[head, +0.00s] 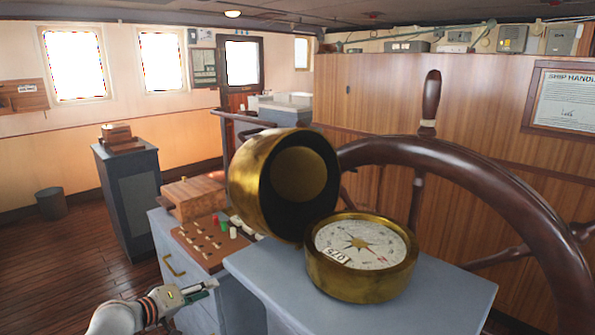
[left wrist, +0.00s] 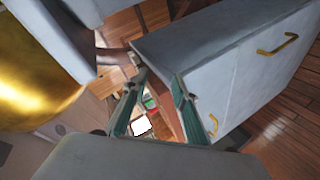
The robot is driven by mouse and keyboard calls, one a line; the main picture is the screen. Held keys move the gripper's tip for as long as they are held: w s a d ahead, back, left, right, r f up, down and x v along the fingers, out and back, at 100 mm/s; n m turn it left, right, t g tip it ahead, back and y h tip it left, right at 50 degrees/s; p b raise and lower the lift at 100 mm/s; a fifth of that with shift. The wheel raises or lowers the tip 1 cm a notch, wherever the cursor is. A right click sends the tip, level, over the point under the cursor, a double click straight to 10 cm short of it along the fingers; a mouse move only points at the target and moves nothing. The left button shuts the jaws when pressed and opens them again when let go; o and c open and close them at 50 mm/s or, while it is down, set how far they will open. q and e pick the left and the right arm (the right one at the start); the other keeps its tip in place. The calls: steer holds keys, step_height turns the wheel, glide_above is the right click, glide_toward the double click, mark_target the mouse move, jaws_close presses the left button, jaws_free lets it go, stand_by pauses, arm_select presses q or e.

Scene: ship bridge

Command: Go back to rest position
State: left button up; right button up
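My left gripper (head: 200,291) is at the lower left of the head view, low in front of the grey cabinet and apart from the brass compass. In the left wrist view its two green fingers (left wrist: 160,82) are spread with nothing held between them. The brass compass (head: 362,282) sits on a grey pedestal with its round lid (head: 285,180) standing open. A brass surface, likely the compass, fills the left edge of the left wrist view (left wrist: 30,90). My right gripper is in neither view.
A grey cabinet (head: 185,262) with brass handles bears a wooden control panel (head: 212,240) and a wooden box (head: 195,197). The large dark ship's wheel (head: 500,185) stands behind the compass pedestal (head: 455,300). A dark stand (head: 128,185) is at left. Wooden floor (head: 80,260) is open there.

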arm_select(q)
steer(key=s+d+f+m+y, duration=0.2)
steer(key=s+f+m+y, duration=0.15)
steer(key=s+f, duration=1.45)
steer(key=s+f+m, duration=0.2)
steer(key=s, duration=0.7)
steer(key=s+d+f+m+g+y, duration=0.1)
steer(key=s+f+m, duration=0.2)
steer(key=s, duration=0.7)
steer(key=shift+f, duration=0.3)
